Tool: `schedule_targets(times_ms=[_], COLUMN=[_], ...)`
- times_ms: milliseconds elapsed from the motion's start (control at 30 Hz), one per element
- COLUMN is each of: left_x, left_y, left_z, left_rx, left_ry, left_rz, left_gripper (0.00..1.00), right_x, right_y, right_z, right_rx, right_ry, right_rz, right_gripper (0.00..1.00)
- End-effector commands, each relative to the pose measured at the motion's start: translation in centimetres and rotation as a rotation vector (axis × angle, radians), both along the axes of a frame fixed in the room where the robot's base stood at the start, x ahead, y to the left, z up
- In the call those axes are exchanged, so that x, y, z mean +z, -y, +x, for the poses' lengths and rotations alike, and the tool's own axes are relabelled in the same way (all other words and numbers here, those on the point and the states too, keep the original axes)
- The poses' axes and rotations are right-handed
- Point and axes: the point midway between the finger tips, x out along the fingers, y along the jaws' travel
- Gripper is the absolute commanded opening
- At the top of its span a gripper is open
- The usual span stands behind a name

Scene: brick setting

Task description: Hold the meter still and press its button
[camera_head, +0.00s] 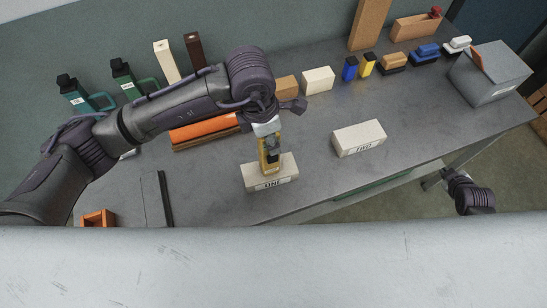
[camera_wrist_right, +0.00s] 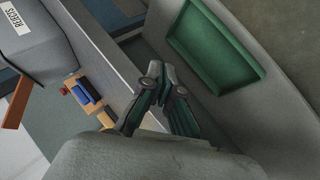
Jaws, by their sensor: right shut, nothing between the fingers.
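A yellow meter (camera_head: 264,165) with a dark part on it is at a pale brick marked ONE (camera_head: 259,184), near the table's front edge. My left gripper (camera_head: 271,148) is over the meter from above. Its fingers are small and partly merge with the meter, so I cannot tell whether they grip it. The meter's button cannot be made out. My right gripper (camera_head: 456,180) is off the table's front right edge, well apart from the meter. In the right wrist view its fingers (camera_wrist_right: 161,72) are together and empty.
A second pale brick marked TWO (camera_head: 359,138) lies right of the meter. A grey box (camera_head: 489,72) stands at the far right; its label shows in the wrist view. Several blocks line the back. An orange piece (camera_head: 204,128) lies behind the left arm.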

Motion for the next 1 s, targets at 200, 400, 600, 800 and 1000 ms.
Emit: schedule_targets(times_ms=[200, 400, 600, 800, 1000], left_x=[-0.1, -0.1, -0.1, -0.1, -0.1], left_y=[0.0, 0.0, 0.0, 0.0, 0.0], left_z=[0.0, 0.0, 0.0, 0.0, 0.0], left_rx=[0.0, 0.0, 0.0, 0.0, 0.0], left_ry=[-0.002, -0.002, -0.002, -0.002, -0.002], left_rz=[0.002, 0.002, 0.002, 0.002, 0.002], left_gripper=[0.0, 0.0, 0.0, 0.0, 0.0], right_x=[9.4, 18.4, 27.7, 36.9, 40.7], right_y=[1.2, 1.1, -0.3, -4.0, -12.4], right_z=[6.2, 10.6, 13.7, 15.3, 15.0], right_rx=[0.031, 0.058, 0.094, 0.164, 0.306], right_ry=[0.176, 0.345, 0.522, 0.699, 0.793], right_rz=[-0.07, -0.119, -0.156, -0.166, -0.067], right_gripper=[0.0, 0.0, 0.0, 0.0, 0.0])
